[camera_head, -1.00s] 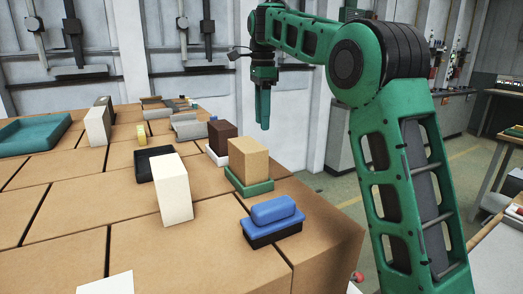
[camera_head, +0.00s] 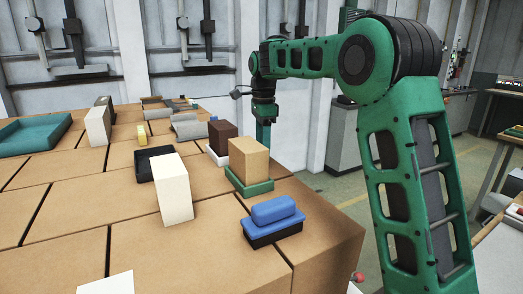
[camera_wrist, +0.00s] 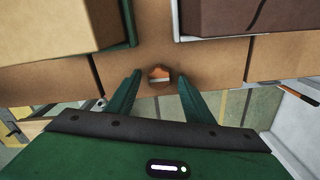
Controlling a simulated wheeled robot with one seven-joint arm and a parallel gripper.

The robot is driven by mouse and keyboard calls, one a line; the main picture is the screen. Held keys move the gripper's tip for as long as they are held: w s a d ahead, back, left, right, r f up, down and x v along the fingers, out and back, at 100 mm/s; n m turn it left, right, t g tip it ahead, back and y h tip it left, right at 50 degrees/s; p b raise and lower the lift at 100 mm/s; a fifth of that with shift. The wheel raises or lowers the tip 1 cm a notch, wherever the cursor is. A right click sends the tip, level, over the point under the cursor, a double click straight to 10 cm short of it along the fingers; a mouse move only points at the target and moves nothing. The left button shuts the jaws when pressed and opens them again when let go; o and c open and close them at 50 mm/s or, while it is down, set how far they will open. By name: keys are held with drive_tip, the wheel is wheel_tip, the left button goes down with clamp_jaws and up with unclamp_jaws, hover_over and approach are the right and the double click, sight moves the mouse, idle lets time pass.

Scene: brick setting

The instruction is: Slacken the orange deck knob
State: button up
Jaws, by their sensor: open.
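The orange knob (camera_wrist: 160,70) shows in the wrist view as a small rounded piece with a pale lower part, against the brown surface. My gripper (camera_wrist: 156,86) is open, with its two green fingers spread to the left and right of the knob's place in the picture. I cannot tell whether the fingertips are level with the knob, and no contact shows. In the head view my gripper (camera_head: 263,134) points down behind the tan block (camera_head: 249,160), which hides its tips. The knob is not visible in the head view.
The tan block stands in a green tray (camera_head: 252,189), with a dark brown block (camera_head: 223,141) close behind it. A blue block (camera_head: 273,209) on a dark base and a white block (camera_head: 172,188) stand nearer. The table's right edge (camera_head: 335,228) is close by.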

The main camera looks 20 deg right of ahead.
drive_tip(key=shift+c, duration=0.6)
drive_tip(key=c, duration=0.9)
drive_tip(key=shift+c, duration=0.2)
